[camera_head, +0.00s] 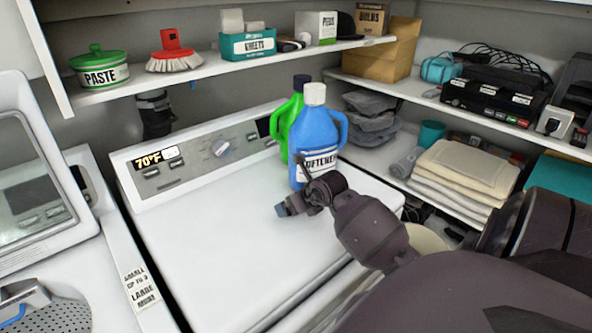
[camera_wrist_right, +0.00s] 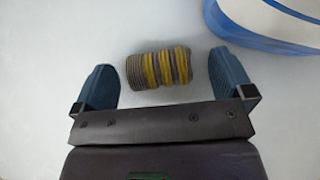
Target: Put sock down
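The sock (camera_wrist_right: 158,68), a rolled bundle with grey and yellow stripes, shows in the right wrist view. It appears to lie on the white machine top (camera_head: 215,235). My right gripper (camera_wrist_right: 164,78) is open, with one blue fingertip on each side of the sock and a small gap at both sides. In the head view my right gripper (camera_head: 286,209) is low over the machine top, in front of the blue bottle. The sock cannot be made out in the head view. My left gripper is not in view.
A blue softener bottle (camera_head: 318,130) and a green bottle (camera_head: 289,115) stand close behind my right gripper. The machine top to the left is clear. Folded towels (camera_head: 466,170) lie on the right shelf. A shelf (camera_head: 215,67) with a paste tin (camera_head: 100,68) and brush runs above.

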